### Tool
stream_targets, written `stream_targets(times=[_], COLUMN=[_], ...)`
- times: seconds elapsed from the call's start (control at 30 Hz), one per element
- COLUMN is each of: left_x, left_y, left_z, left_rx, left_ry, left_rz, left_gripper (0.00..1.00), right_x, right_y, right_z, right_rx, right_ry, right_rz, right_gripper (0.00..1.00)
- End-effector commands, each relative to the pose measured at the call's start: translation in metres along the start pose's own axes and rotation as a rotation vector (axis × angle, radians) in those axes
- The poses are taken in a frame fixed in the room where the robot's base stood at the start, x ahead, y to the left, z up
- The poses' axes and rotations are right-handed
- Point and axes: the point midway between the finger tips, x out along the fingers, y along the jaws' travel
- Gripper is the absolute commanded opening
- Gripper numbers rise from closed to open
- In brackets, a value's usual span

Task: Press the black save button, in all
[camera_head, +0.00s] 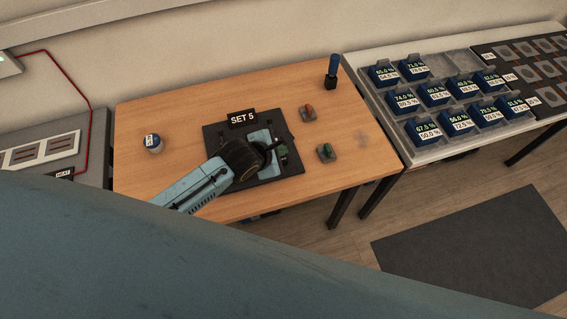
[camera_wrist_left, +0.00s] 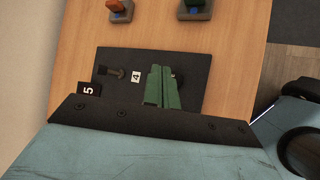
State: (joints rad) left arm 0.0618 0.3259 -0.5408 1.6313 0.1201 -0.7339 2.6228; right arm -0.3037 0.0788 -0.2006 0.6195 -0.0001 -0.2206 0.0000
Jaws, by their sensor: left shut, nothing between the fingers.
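A black plate (camera_head: 213,140) with a "SET 5" sign (camera_head: 242,118) lies on the wooden table; the plate also shows in the left wrist view (camera_wrist_left: 192,75). A dark stub (camera_wrist_left: 113,72) and a small "4" label (camera_wrist_left: 135,77) are on it. I cannot tell whether the stub is the black save button. My left gripper (camera_head: 281,150) is over the plate and hides part of it. Its green fingers (camera_wrist_left: 161,87) are shut and empty, to the right of the "4" in the wrist view. I cannot tell whether they touch anything. My right gripper is not in view.
An orange-topped block (camera_head: 308,112) and a green-topped block (camera_head: 326,152) stand right of the plate. A small white-and-blue jar (camera_head: 153,143) stands left; a blue-topped post (camera_head: 332,70) is at the back.

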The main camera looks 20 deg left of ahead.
Motion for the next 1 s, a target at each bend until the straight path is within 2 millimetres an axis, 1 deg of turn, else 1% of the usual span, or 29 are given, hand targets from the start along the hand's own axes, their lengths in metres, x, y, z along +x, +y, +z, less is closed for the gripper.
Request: stream_targets(times=[0.03, 0.2, 1.0], left_x=[0.0056, 0.0111, 0.0107], left_y=[-0.0048, -0.0087, -0.0081], left_z=[-0.0040, -0.0077, -0.0078], left_rx=[-0.004, -0.002, -0.001], left_ry=[0.000, 0.000, 0.000], left_rz=[-0.001, -0.001, 0.000], left_gripper=[0.00, 0.00, 0.00], right_x=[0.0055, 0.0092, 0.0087], right_y=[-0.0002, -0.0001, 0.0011], right_z=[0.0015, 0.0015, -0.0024], right_rx=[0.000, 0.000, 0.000], right_ry=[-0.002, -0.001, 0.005], right_rz=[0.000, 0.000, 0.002], right_gripper=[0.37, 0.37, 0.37])
